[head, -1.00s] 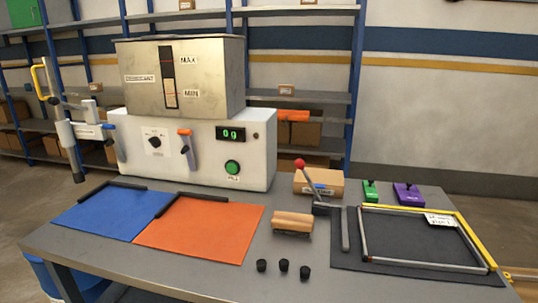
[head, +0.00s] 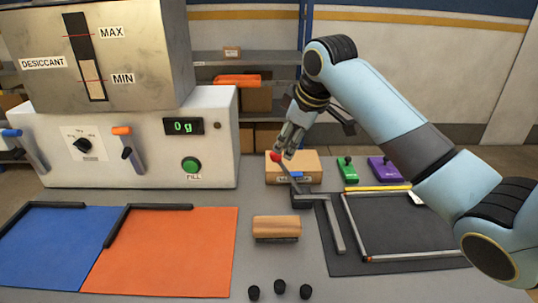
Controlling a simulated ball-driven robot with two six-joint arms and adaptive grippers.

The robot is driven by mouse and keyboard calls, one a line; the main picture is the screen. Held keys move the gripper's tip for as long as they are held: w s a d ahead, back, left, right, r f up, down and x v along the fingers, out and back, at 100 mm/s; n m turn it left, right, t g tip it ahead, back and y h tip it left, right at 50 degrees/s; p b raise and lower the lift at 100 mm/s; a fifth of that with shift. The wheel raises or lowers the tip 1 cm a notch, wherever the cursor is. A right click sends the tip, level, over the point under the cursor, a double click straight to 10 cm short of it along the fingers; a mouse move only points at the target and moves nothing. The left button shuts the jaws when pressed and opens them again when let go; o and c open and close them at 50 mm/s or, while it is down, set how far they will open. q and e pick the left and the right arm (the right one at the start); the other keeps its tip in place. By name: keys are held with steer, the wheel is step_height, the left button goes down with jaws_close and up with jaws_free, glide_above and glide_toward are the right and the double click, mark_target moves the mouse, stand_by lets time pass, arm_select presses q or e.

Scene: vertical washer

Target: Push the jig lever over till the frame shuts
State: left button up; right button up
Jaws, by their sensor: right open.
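The jig lever has a red ball knob (head: 276,156) on a thin dark shaft, which leans up and left from its pivot block (head: 300,196). The metal jig frame (head: 346,228) lies on a dark mat (head: 340,266) to the right of the lever. A separate grey bar (head: 335,225) lies along the frame's left side, with a gap between them. My right gripper (head: 284,143) is open, its fingers pointing down at the red knob. Whether they touch it I cannot tell. My right arm hides the frame's right part. My left gripper is out of view.
A wooden-topped block (head: 276,228) and several small black knobs (head: 279,287) stand left of the mat. A cardboard box (head: 308,166) is behind the lever. Green (head: 347,170) and purple (head: 383,169) devices stand behind the frame. The desiccant machine (head: 60,150) fills the left back.

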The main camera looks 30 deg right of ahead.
mark_target(281, 163)
steer(key=x, duration=0.5)
steer(key=shift+f, duration=0.4)
steer(key=x, duration=0.4)
steer(key=shift+f, duration=0.2)
steer(key=shift+c, duration=1.7)
steer(key=c, duration=0.7)
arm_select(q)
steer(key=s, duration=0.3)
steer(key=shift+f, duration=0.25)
arm_select(e)
jaws_close()
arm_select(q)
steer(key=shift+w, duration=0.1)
